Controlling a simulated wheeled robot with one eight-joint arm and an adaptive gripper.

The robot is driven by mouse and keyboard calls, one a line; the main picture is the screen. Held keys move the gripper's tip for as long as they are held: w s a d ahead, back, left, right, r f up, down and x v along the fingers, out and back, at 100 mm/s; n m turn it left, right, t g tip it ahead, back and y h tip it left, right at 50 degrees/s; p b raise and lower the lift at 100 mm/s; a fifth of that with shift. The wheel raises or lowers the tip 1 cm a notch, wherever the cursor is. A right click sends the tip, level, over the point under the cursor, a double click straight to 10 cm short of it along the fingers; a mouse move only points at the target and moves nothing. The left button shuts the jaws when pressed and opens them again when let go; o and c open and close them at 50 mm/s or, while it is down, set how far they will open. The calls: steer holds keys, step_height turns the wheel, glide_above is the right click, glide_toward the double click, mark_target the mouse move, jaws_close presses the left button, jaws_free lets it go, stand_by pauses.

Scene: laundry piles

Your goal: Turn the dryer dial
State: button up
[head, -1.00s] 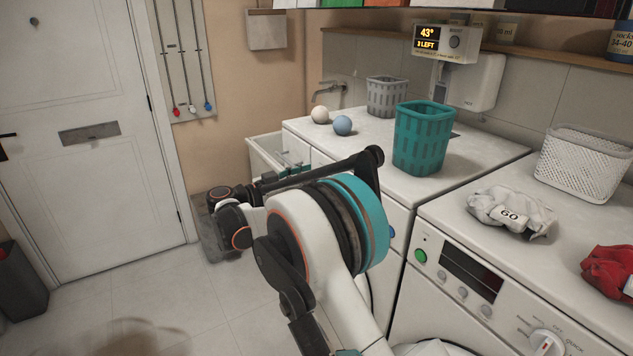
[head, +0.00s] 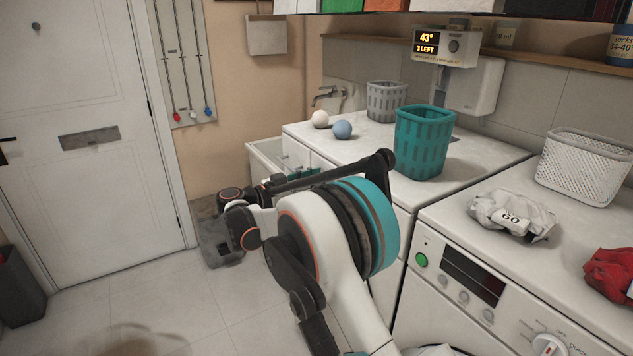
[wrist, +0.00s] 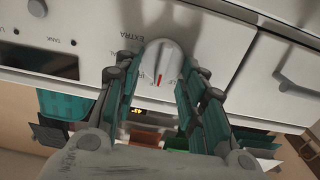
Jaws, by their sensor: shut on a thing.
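The dryer dial (wrist: 160,62) shows in the wrist view as a light grey knob with a red pointer mark, on the dryer's white front panel (wrist: 108,25) beside the word EXTRA. My gripper (wrist: 161,82) is shut on the dial, with one teal-padded finger on each side of it. In the head view the dryer (head: 345,150) is the left machine. My arm hides most of its front, and the dial cannot be made out there.
A teal basket (head: 423,145), a grey basket (head: 386,100) and two balls (head: 342,130) stand on the dryer. The washer (head: 455,225) beside it carries a grey cloth marked 60 (head: 512,215), a red cloth (head: 612,275) and a white basket (head: 585,165). The floor at left is open.

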steer(key=shift+n, duration=0.3)
steer(key=shift+w+a+f+n+p, duration=0.15)
steer(key=shift+n+p, duration=0.25)
steer(key=shift+n, duration=1.4)
steer(key=shift+w+a+r+n+p, duration=0.15)
steer(key=shift+n+p, duration=0.25)
steer(key=shift+n, duration=1.4)
steer(key=shift+d+f, duration=0.1)
steer(key=o, duration=1)
steer(key=v, duration=1.2)
